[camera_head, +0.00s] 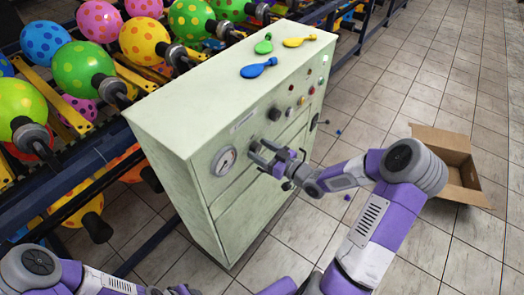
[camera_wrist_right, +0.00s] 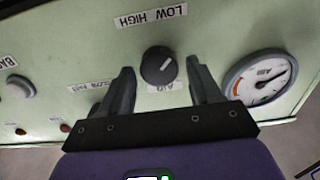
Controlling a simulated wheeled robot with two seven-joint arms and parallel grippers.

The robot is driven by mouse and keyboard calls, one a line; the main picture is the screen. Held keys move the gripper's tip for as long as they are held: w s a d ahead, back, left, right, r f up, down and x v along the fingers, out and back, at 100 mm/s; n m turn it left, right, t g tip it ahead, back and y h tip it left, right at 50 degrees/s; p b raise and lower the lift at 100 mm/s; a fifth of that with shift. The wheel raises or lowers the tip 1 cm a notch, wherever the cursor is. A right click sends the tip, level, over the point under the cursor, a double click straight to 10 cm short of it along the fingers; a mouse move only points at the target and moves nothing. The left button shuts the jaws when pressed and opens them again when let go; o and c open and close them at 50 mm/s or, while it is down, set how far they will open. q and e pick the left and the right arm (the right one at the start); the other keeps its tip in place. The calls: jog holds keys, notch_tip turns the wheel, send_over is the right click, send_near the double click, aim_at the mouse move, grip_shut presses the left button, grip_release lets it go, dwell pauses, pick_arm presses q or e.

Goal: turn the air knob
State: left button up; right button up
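The air knob (camera_wrist_right: 158,66) is a round black dial with a pale pointer line, set in the pale green panel of the machine cabinet (camera_head: 165,115). In the right wrist view it sits between the two dark fingers of my right gripper (camera_wrist_right: 163,88), which is open around it with gaps on both sides. I see no finger touching it. In the head view my right gripper (camera_head: 264,154) is up against the cabinet front and hides the knob. My left arm shows only at the bottom left, and its gripper is outside the picture.
A pressure gauge (camera_head: 223,160) is beside the knob, and another black knob (camera_head: 274,113) is farther along the panel. An open cardboard box (camera_head: 447,150) stands on the floor at right.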

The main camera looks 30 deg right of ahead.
jog(key=c, duration=0.9)
jog(key=shift+o, duration=0.2)
jog(key=m+p, duration=0.3)
jog(key=p, duration=0.1)
jog(key=shift+r+m, duration=0.1)
jog(key=shift+m, duration=0.2)
jog(key=m+p, duration=0.3)
jog(key=shift+d+m, duration=0.1)
jog(key=shift+m, duration=0.2)
jog(key=m+p, duration=0.1)
jog(key=m, duration=0.1)
jog(key=shift+m+p, duration=0.3)
jog(key=shift+p, duration=0.05)
jog(key=m, duration=0.1)
jog(key=m+p, duration=0.1)
jog(key=m, duration=0.1)
jog(key=shift+d+f+m+p, duration=0.1)
jog(key=shift+f+m+p, duration=0.15)
jog(key=shift+m+p, duration=0.05)
jog(key=m+p, duration=0.1)
jog(key=m, duration=0.2)
jog(key=shift+f+m, duration=0.1)
jog(key=shift+m, duration=0.2)
jog(key=shift+m+p, duration=0.35)
jog(key=shift+m, duration=0.85)
jog(key=shift+f, duration=0.1)
